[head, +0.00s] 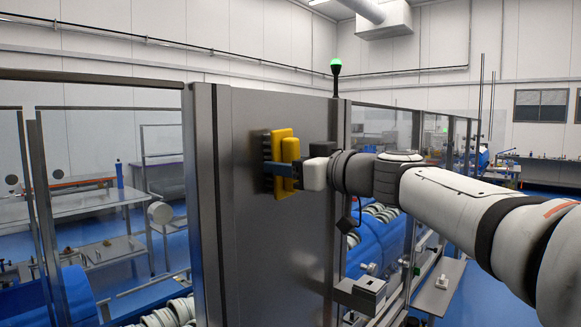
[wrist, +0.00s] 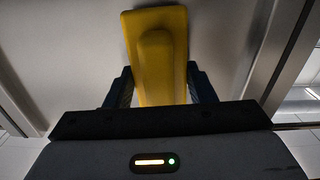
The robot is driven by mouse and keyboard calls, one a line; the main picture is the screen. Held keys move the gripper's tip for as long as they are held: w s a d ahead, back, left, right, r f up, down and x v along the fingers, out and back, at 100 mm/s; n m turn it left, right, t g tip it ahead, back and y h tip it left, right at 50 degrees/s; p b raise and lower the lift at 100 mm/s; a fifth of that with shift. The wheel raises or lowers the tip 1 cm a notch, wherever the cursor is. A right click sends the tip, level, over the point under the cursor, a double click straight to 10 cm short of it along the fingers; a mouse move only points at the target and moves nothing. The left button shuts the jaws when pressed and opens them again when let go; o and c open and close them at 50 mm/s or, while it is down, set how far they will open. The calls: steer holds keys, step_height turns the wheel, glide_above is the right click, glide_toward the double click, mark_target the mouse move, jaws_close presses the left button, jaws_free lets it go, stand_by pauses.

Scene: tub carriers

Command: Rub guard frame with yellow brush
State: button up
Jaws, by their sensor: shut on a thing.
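The yellow brush (head: 283,148) is held upright against the wide grey metal panel of the guard frame (head: 240,240) in the head view. Its dark bristles face the panel and appear to touch it. My gripper (head: 284,180) is shut on the brush's yellow handle, with its blue fingers on either side. In the wrist view the brush (wrist: 155,50) stands between the two blue fingers of my gripper (wrist: 160,88), with the pale panel (wrist: 70,50) behind it. The bristles are hidden in the wrist view.
Clear guard panes (head: 375,130) run back on the right of the panel. A grey box (head: 368,287) sticks out below my arm. A green lamp (head: 336,64) stands above the frame. Blue conveyor parts (head: 375,245) lie behind the panes. A table (head: 85,205) stands at left.

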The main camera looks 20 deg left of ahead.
steer(key=w, duration=0.1)
steer(key=w+d+b, duration=0.1)
steer(key=w+b, duration=0.1)
steer(key=shift+w+d+f, duration=0.1)
steer(key=shift+w+d, duration=0.2)
steer(key=shift+w, duration=0.05)
steer(key=shift+a+b, duration=0.1)
steer(key=shift+b, duration=0.3)
steer(key=shift+s+a+b, duration=0.25)
steer(key=shift+s+b, duration=0.2)
steer(key=shift+s, duration=0.15)
steer(key=shift+s+a+b, duration=0.3)
steer(key=shift+s+b, duration=0.15)
steer(key=shift+s, duration=0.2)
steer(key=shift+s+a+b, duration=0.25)
steer(key=shift+s+b, duration=0.2)
steer(key=shift+s, duration=0.15)
steer(key=shift+d, duration=0.1)
steer(key=shift+s+d+f+b, duration=0.1)
steer(key=shift+s+d+b, duration=0.1)
steer(key=shift+d+b, duration=0.35)
steer(key=b+v, duration=0.2)
steer(key=v, duration=0.2)
steer(key=shift+s+d+r, duration=0.1)
steer(key=shift+d+r, duration=0.05)
steer(key=shift+r, duration=0.05)
